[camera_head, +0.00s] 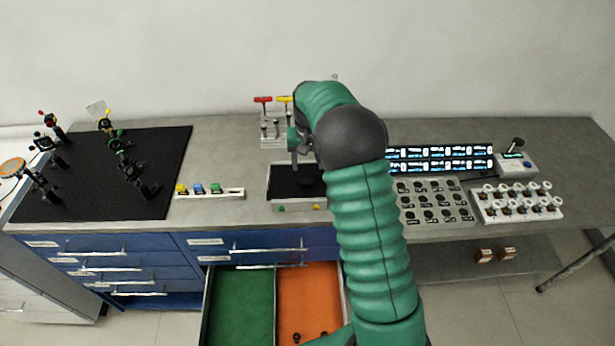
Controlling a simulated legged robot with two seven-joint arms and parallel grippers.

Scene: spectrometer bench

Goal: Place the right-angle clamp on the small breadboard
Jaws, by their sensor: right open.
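I cannot single out the right-angle clamp for certain; small dark parts (309,336) lie in the orange half of the open drawer, too small to name. A small black-topped board (284,187) in a pale frame sits near the front edge of the bench, left of my arm; it may be the small breadboard. My right gripper (295,160) is open above the back of this board, with nothing clearly seen between its fingers. My right arm hides part of the board's right side. My left gripper is out of view.
A large black breadboard (80,185) with optic mounts fills the left. Lit displays (440,158), a dark-knob panel (435,200) and a white rack (518,203) stand right. The drawer (240,305) juts out.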

